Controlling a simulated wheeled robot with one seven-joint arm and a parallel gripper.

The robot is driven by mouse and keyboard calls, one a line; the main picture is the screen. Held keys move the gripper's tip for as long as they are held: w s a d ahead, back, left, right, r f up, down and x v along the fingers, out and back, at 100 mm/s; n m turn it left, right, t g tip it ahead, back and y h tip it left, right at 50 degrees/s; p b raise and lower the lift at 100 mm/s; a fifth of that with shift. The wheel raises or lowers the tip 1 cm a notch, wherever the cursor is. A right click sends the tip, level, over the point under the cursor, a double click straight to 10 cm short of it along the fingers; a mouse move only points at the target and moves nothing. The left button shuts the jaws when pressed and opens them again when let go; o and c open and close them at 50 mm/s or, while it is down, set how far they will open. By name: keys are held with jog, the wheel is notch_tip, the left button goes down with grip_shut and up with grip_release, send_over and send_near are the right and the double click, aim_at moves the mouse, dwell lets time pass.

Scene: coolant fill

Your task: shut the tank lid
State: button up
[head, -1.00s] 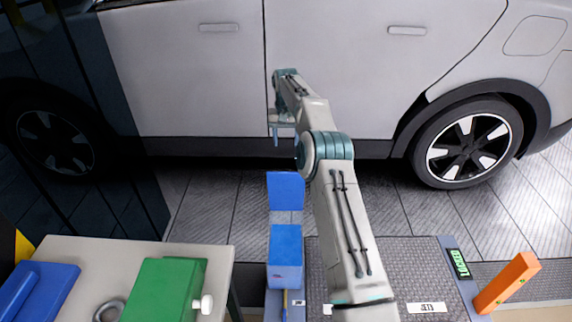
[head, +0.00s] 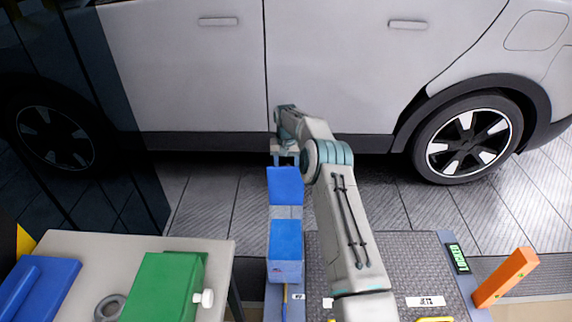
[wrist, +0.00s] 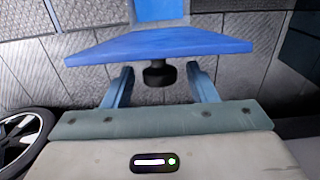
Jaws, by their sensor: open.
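The blue tank (head: 285,252) stands at the bottom centre of the head view. Its blue lid (head: 285,186) is raised, standing up at the tank's far side. In the wrist view the lid (wrist: 160,46) crosses the upper middle, with a dark round knob (wrist: 159,73) sticking out from it towards me. My gripper (head: 286,158) is at the lid's top edge in the head view, its tips partly hidden behind the lid. In the wrist view my gripper (wrist: 161,84) is open, with one finger on each side of the knob and gaps between them.
A grey table (head: 75,243) at the left bears a green box (head: 160,285), a blue case (head: 40,290) and a grey ring (head: 108,307). A white car (head: 340,70) stands close behind my gripper. An orange post (head: 507,277) stands at the right.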

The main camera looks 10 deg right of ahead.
grip_shut()
jog(key=shift+s+a, duration=0.1)
jog(key=shift+s, duration=0.05)
